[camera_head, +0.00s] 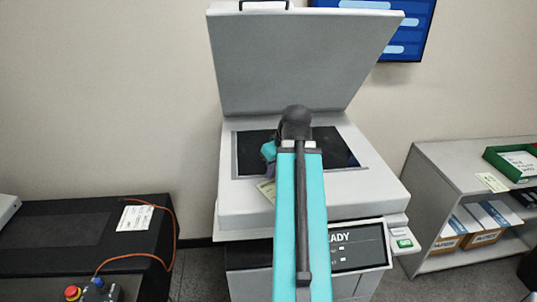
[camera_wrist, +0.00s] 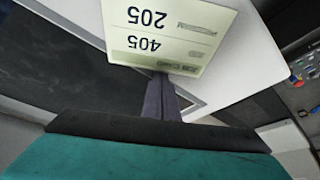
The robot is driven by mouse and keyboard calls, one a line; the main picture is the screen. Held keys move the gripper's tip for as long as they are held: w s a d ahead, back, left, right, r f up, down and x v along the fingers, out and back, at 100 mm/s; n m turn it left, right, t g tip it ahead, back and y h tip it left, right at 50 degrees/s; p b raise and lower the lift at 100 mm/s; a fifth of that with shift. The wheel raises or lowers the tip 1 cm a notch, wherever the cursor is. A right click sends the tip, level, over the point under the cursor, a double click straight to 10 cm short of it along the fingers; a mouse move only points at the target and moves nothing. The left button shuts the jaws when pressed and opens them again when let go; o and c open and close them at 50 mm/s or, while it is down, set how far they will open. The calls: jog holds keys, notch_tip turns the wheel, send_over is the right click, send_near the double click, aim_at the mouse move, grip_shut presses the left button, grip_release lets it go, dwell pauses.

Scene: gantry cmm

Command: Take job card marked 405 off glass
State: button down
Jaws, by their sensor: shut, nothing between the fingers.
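The pale green job card (camera_wrist: 172,30) shows upside down in the wrist view, with the numbers 405 and 205 on it. In the head view the card (camera_head: 266,190) is at the near left edge of the scanner glass (camera_head: 346,157), partly hidden by my arm. My gripper (camera_wrist: 158,78) is shut, its dark fingers meeting at the card's lower edge in the wrist view. I cannot tell whether the tips touch the card. In the head view my gripper (camera_head: 268,169) is just beyond the card, partly hidden behind my teal arm.
The scanner's grey lid (camera_head: 300,65) stands open behind the glass. At right a shelf unit (camera_head: 440,160) bears a green tray (camera_head: 497,163) and another card (camera_head: 491,182). At left a black bench (camera_head: 60,215) holds a white sheet (camera_head: 135,218), an orange cable and a red button.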

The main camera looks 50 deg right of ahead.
aim_at(271, 183)
jog(key=shift+s+a+b, duration=0.2)
jog(key=shift+b, duration=0.15)
jog(key=shift+s+a+b, duration=0.9)
jog(key=shift+s+b, duration=0.15)
jog(key=shift+b, duration=2.1)
jog(key=shift+r, duration=0.15)
jog(key=shift+r+p, duration=2.75)
jog(key=shift+r, duration=0.15)
